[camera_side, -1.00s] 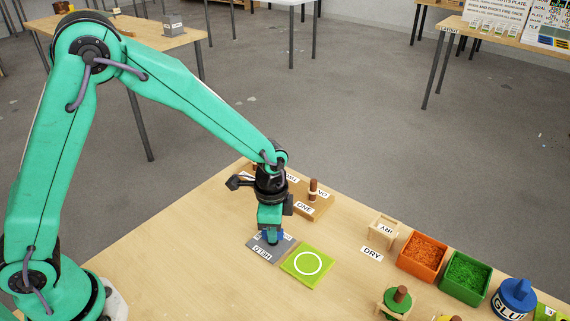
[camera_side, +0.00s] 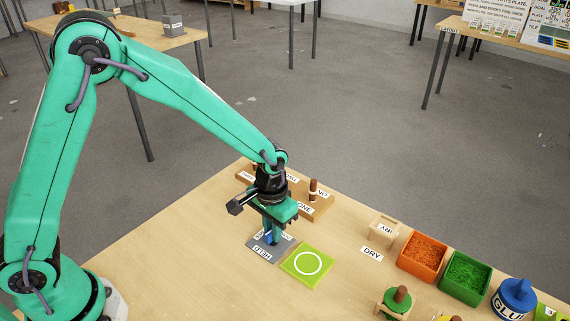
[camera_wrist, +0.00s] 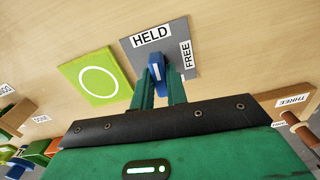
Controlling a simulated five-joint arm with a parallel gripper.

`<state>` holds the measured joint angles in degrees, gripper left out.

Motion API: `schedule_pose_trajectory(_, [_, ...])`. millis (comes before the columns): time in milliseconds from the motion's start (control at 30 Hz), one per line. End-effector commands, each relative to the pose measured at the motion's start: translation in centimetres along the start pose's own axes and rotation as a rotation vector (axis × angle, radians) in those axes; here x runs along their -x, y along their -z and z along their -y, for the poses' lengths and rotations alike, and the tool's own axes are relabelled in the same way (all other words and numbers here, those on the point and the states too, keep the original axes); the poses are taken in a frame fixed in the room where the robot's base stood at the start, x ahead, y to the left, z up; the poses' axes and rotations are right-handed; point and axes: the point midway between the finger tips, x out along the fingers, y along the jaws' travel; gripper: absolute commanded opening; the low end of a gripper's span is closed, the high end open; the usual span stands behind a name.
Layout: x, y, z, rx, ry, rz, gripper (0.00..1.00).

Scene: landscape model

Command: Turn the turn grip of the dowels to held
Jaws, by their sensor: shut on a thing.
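A grey plate (camera_wrist: 134,57) carries a HELD label (camera_wrist: 151,36) and a FREE label (camera_wrist: 186,54). The blue turn grip (camera_wrist: 156,68) stands on this plate with a white mark on its top. In the wrist view the mark runs nearly upright in the picture, its upper end towards the HELD label. My gripper (camera_wrist: 160,75) is shut on the blue grip, one finger on each side. In the side view my gripper (camera_side: 271,232) points down at the grey plate (camera_side: 267,253) and hides part of the grip.
A green plate with a white circle (camera_side: 307,264) lies right beside the grey plate. A wooden rack with pegs (camera_side: 313,197) stands behind my gripper. An orange box (camera_side: 422,256), a green box (camera_side: 466,278) and a blue glue pot (camera_side: 513,298) stand to the right. The table's front left is clear.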

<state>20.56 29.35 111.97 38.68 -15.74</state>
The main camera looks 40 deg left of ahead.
Motion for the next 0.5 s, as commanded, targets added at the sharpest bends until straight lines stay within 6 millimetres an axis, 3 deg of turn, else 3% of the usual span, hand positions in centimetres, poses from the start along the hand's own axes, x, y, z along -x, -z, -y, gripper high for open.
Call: schedule_pose_trajectory(500, [0.11, 0.01, 0.0, 0.102, 0.0, 0.0, 0.0])
